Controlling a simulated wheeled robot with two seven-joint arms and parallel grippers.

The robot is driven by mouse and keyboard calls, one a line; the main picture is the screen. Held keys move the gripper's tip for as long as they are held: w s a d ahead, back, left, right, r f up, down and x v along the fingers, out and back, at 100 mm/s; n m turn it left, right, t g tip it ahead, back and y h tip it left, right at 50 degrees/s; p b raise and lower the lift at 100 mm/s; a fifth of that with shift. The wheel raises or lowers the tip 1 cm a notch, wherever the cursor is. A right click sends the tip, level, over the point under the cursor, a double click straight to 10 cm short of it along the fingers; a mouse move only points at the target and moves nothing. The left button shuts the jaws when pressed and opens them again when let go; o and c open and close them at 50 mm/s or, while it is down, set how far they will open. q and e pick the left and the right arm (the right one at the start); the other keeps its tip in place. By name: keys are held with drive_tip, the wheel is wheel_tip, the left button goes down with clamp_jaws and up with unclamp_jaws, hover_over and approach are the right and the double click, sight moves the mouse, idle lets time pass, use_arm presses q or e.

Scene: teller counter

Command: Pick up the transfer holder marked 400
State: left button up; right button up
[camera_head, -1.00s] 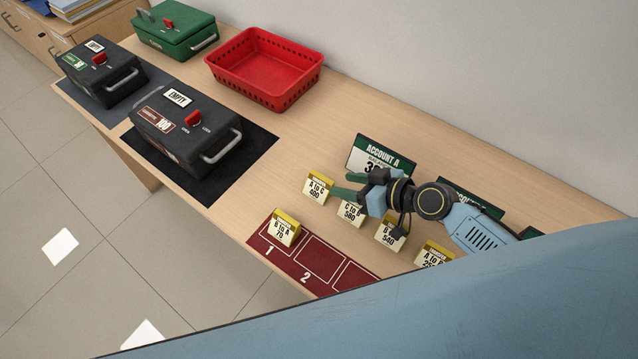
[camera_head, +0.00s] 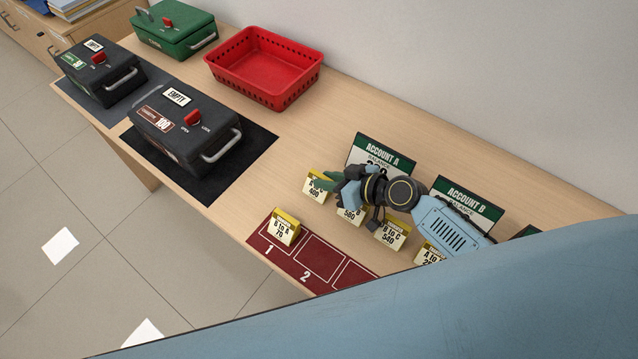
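The transfer holder marked 400 (camera_head: 314,191), a small tent with a yellow top and white front reading "A to C 400", stands on the counter left of the other holders. My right gripper (camera_head: 325,182), with dark green fingers, is at its upper right side. The fingers overlap the holder's top and right edge in the picture. I cannot tell whether they touch it or how far apart they are. My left gripper is not in view.
Holders marked 580 (camera_head: 350,215) and 540 (camera_head: 391,236) stand close by. Account A sign (camera_head: 377,152) and Account B sign (camera_head: 466,205) stand behind. A holder marked 70 (camera_head: 283,229) is on slot 1 of the red mat (camera_head: 318,260). A red basket (camera_head: 265,68) is farther back.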

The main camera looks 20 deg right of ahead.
clamp_jaws()
